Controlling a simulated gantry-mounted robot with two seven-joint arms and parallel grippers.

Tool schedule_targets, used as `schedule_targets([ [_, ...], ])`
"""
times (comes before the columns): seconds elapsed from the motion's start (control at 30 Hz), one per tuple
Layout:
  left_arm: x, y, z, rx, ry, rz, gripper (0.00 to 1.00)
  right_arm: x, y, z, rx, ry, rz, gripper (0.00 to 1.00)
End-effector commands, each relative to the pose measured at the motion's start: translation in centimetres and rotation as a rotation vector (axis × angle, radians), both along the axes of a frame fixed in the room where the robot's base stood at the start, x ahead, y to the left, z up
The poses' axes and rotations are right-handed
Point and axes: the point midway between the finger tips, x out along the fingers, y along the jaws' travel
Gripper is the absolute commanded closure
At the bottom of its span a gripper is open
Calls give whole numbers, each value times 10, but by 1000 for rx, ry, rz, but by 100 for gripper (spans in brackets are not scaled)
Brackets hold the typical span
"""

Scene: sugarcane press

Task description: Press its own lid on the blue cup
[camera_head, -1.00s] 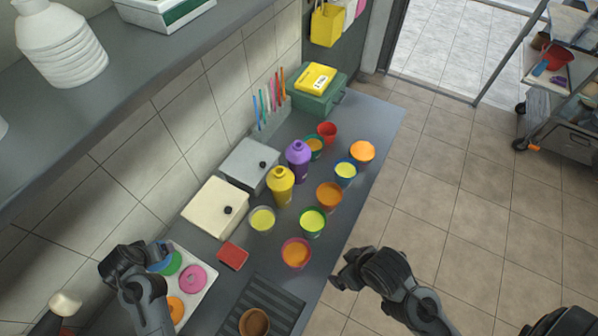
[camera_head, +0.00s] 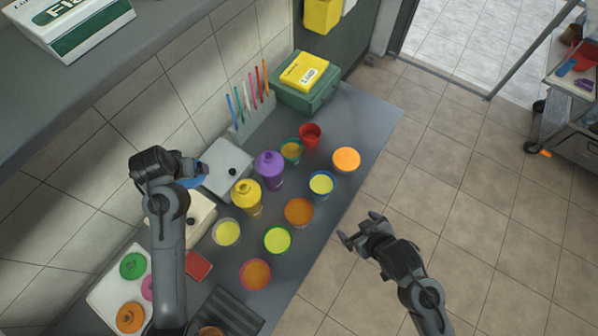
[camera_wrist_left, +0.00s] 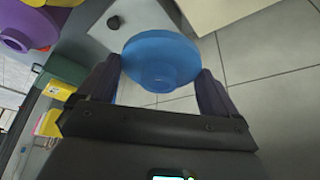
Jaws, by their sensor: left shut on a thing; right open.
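In the left wrist view the round blue lid (camera_wrist_left: 161,60) sits between the two fingers (camera_wrist_left: 160,95). My right gripper (camera_head: 358,229) is open and empty, over the floor right of the counter.
A white tray (camera_head: 105,290) holds other lids.

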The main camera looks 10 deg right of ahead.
Motion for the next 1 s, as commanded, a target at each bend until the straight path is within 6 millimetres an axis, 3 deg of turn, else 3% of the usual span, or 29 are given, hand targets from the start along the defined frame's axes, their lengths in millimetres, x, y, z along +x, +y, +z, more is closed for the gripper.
schedule_targets([
  [0.2, 9, 8, -18, -4, 5, -13, 34, 37, 9, -19, 70, -191, 108, 0],
  [0.37, 10, 10, -43, -6, 5, -17, 34, 56, 14, -35, 159, -318, 160, 0],
  [0.6, 4, 7, -106, -6, 6, -5, 34, 75, 14, -69, 275, -438, 170, 0],
  [0.7, 2, 7, -119, -3, 5, -2, 34, 79, 14, -76, 289, -451, 167, 0],
  [1.0, 0, 6, -126, -2, 4, 1, 34, 82, 12, -79, 296, -459, 163, 0],
])
